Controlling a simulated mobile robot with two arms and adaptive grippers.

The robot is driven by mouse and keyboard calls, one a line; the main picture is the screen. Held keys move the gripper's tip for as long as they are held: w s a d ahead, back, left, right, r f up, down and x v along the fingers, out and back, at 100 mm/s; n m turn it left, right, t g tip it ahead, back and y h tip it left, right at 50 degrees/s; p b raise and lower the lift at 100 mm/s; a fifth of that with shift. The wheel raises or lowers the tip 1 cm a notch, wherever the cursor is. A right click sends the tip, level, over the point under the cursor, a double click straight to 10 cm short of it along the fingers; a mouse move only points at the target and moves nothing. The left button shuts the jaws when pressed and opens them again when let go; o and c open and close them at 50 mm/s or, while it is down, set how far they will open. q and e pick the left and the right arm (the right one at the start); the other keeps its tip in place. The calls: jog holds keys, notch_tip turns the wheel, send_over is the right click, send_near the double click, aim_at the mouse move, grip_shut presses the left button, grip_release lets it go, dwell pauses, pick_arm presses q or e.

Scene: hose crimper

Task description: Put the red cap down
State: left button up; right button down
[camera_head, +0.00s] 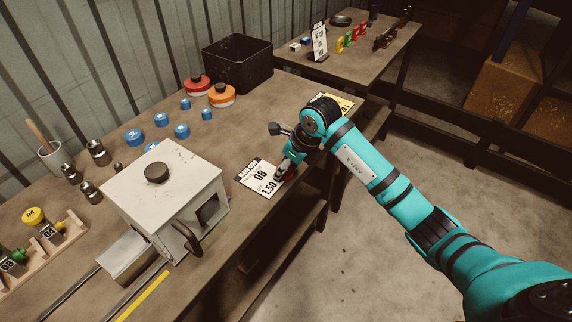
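My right gripper (283,174), at the end of the teal arm, points down over the right end of a white card marked 08 and 1.50 (257,177), near the table's front edge. A small part of the red cap (290,175) shows at its fingertips. The fingers appear closed on it, and they hide most of it. I cannot tell whether the cap touches the card or table. My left gripper is not in view.
A white crimper box (165,195) with a handle stands left of the card. Several blue caps (161,119), a red-topped tin (197,86), an orange tin (222,95) and a black bin (238,62) stand behind. The table between card and bin is clear.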

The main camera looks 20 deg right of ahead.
jog(key=shift+f, duration=0.15)
jog(key=c, duration=0.7)
grip_release()
